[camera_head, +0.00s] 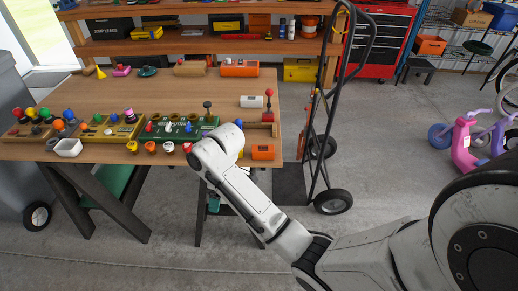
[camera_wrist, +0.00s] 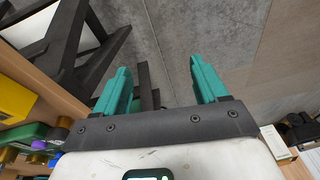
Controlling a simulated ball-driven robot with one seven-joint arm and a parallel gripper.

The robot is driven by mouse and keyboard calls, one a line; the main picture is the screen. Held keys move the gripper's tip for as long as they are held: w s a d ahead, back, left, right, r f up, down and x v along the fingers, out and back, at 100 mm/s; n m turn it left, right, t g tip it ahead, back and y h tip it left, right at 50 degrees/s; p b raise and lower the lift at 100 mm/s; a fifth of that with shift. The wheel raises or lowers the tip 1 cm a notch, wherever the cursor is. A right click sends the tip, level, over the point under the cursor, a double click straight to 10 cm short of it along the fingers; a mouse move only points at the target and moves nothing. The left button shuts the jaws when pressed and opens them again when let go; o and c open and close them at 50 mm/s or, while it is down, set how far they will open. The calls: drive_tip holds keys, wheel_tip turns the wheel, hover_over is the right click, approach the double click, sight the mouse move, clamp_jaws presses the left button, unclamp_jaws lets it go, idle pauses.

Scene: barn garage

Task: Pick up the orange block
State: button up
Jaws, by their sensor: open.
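An orange block (camera_head: 262,152) lies on the wooden workbench (camera_head: 200,92) at its front right corner, just right of my arm's end. Another orange block-like piece (camera_head: 240,68) lies at the bench's back right. My gripper (camera_wrist: 157,75) shows in the wrist view with its two teal fingers apart and nothing between them. Grey floor and dark trestle legs show beyond the fingers. No orange block shows in the wrist view. In the head view my arm ends at the bench's front edge, left of the front orange block, and the fingers cannot be made out clearly.
A green tray (camera_head: 180,132) of small pieces sits left of my arm, with more coloured pieces along the bench front. A red-knobbed piece (camera_head: 268,105) stands behind the front orange block. A black hand truck (camera_head: 325,130) stands right of the bench. The bench's middle is clear.

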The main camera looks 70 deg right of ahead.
drive_tip(key=d+r+p, duration=0.1)
drive_tip(key=d+r, duration=0.4)
drive_tip(key=d, duration=0.6)
drive_tip(key=n+g+h+p, duration=0.1)
drive_tip(key=g+h, duration=0.1)
approach(263, 148)
drive_tip(key=shift+a, duration=0.15)
drive_tip(key=shift+s+d+f, duration=0.15)
drive_tip(key=shift+d+f, duration=0.05)
drive_tip(key=shift+d, duration=0.05)
wheel_tip(263, 148, down, 10)
drive_tip(key=shift+f+p, duration=0.1)
drive_tip(key=shift+p, duration=0.35)
drive_tip(key=shift+c, duration=0.3)
drive_tip(key=c, duration=1)
